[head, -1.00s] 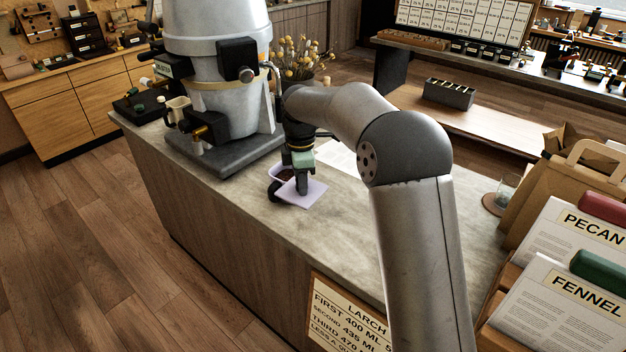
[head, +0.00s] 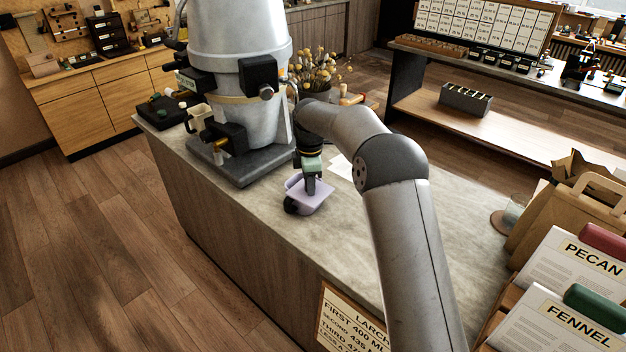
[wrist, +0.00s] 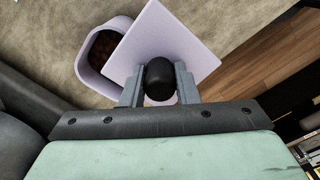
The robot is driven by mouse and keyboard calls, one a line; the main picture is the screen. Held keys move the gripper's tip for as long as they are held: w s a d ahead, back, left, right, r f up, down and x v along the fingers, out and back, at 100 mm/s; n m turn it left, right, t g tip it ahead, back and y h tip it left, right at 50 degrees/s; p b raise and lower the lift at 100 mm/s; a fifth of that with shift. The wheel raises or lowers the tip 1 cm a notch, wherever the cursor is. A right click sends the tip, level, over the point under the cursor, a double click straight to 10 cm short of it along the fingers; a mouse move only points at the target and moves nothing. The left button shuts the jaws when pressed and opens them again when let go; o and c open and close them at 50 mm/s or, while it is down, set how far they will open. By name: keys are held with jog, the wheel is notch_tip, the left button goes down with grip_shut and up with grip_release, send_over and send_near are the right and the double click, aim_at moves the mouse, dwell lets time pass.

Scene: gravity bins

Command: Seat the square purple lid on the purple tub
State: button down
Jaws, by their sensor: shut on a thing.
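The square purple lid (wrist: 165,45) has a black knob (wrist: 159,80) at its middle. My gripper (wrist: 160,88) is shut on this knob, one finger on each side. The purple tub (wrist: 92,72) stands on the counter, with brown contents showing through its open part. In the wrist view the lid overlaps only the right part of the tub and reaches well past it to the right. In the head view my gripper (head: 312,187) holds the lid (head: 311,197) at the tub (head: 290,184), which is largely hidden. I cannot tell whether lid and tub touch.
A large grey-white machine (head: 235,60) on a dark base stands on the counter (head: 400,230) just behind and left. A vase of dried flowers (head: 315,72) is behind. A paper bag (head: 560,215) and a glass (head: 513,212) stand at the right. The counter's middle is clear.

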jog(key=shift+w+a+r+p, duration=0.15)
jog(key=shift+w+a+p, duration=0.15)
jog(key=shift+w+p, duration=0.45)
jog(key=shift+w+a+p, duration=0.15)
jog(key=shift+w+a, duration=0.1)
jog(key=shift+w, duration=0.45)
jog(key=shift+w+a+p, duration=0.15)
jog(key=shift+w+a, duration=0.1)
jog(key=shift+w, duration=0.45)
jog(key=shift+w+a+p, duration=0.15)
jog(key=shift+w+a, duration=0.1)
jog(key=shift+w, duration=0.45)
jog(key=shift+f, duration=0.95)
jog(key=c, duration=1)
grip_release()
jog(key=shift+c, duration=0.2)
jog(key=shift+b, duration=0.3)
notch_tip(320, 180, up, 8)
jog(key=shift+f, duration=0.25)
